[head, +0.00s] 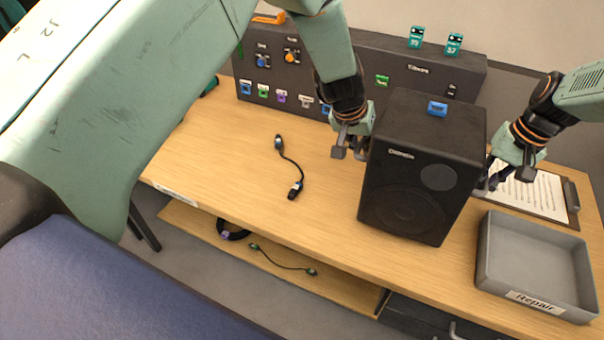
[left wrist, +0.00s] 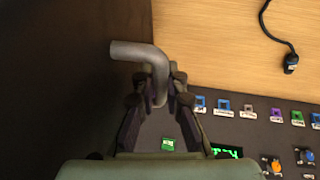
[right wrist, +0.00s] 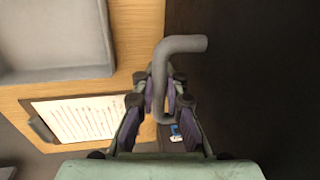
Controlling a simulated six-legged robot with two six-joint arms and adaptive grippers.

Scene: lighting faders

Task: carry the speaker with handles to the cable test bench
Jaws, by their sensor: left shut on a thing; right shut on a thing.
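The black speaker (head: 425,165) is upright between my two grippers, over the wooden cable test bench (head: 240,150). I cannot tell whether its base touches the bench top. My left gripper (head: 350,150) is shut on the grey handle (left wrist: 135,52) on the speaker's left side. My right gripper (head: 490,180) is shut on the other grey handle (right wrist: 182,46) on its right side. The speaker's dark side walls fill part of both wrist views. A small blue item (head: 437,108) shows at the speaker's top rear edge; I cannot tell if it rests on it.
A dark panel (head: 330,60) with coloured connectors stands along the bench's back. A short cable (head: 290,165) lies left of the speaker. A grey Repair tray (head: 480,260) and a clipboard (head: 535,195) are at the right. A lower shelf (head: 330,285) holds cables.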

